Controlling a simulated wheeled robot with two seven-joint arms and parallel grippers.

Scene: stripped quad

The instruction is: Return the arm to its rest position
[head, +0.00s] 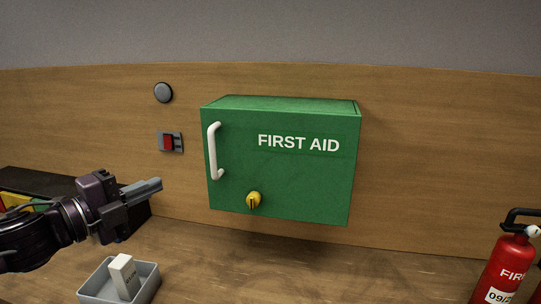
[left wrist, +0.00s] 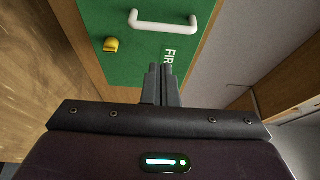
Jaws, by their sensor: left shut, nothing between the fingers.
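My left gripper (head: 146,188) comes in from the left in the head view, with its fingers together and empty. It is in the air above the counter, to the left of the green first aid cabinet (head: 285,185) and apart from it. In the left wrist view the shut fingers (left wrist: 161,82) point toward the cabinet (left wrist: 115,20), with its white handle (left wrist: 165,24) and yellow knob (left wrist: 111,45) beyond them. The cabinet door looks closed. My right gripper is not in view.
A grey tray (head: 88,291) holding a white box (head: 123,276) stands below my left gripper. A red switch (head: 169,142) and a round grey button (head: 163,92) are on the wooden wall. A red fire extinguisher (head: 507,265) stands at the right. The middle of the counter is clear.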

